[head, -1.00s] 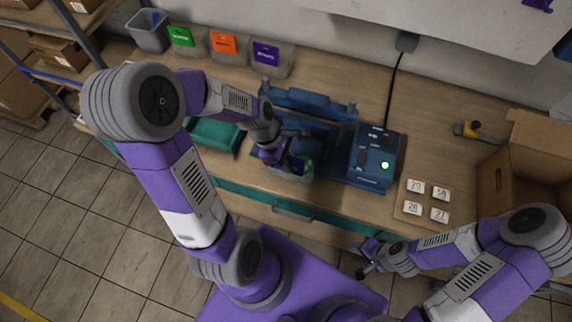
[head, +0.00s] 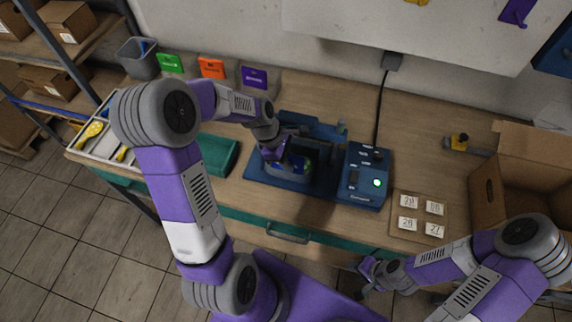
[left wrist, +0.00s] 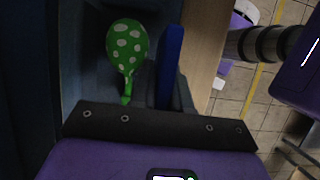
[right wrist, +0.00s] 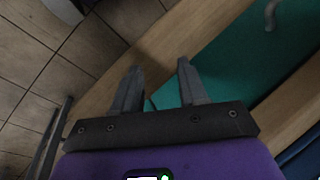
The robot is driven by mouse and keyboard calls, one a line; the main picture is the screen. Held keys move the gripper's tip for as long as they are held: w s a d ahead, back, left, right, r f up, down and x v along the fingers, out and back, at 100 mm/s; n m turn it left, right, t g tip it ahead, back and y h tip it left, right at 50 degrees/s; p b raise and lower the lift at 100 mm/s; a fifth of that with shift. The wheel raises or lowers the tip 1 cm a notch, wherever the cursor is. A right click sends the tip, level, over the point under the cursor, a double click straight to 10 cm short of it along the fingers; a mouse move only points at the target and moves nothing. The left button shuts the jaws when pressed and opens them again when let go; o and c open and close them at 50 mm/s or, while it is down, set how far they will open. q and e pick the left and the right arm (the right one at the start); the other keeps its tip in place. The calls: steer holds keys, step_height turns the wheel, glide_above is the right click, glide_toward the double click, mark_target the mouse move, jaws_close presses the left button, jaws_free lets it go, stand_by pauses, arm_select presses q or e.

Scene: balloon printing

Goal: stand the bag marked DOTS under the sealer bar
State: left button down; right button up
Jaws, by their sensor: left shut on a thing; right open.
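My left gripper (head: 284,158) is shut on a bag (head: 300,164) and holds it over the blue sealer (head: 262,177). The bag shows only in part, with green and blue inside; its marking cannot be read. In the left wrist view, a green balloon with white dots (left wrist: 127,45) shows in front of the gripper. The sealer bar (head: 318,130) is at the back of the sealer, partly hidden by my left arm. I cannot tell whether the bag touches the base. My right gripper (head: 370,280) is open and empty in front of the table; its parted fingers show in the right wrist view (right wrist: 160,82).
The sealer's control box (head: 364,190) with a lit green light stands right of the bag. A board of number tags (head: 418,218) and an open carton (head: 488,195) are further right. A teal case (head: 218,153) lies left of the sealer. Coloured pouches (head: 212,68) stand at the back.

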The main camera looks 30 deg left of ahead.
arm_select(q)
steer(key=shift+w, duration=0.15)
steer(key=c, duration=1)
jaws_free()
steer(key=s+r+p, duration=0.1)
steer(key=r+p, duration=0.1)
steer(key=s+r+p, duration=0.1)
steer(key=r+p, duration=0.1)
steer(key=s+r+p, duration=0.1)
steer(key=r+p, duration=0.1)
steer(key=r, duration=0.1)
steer(key=shift+d, duration=0.3)
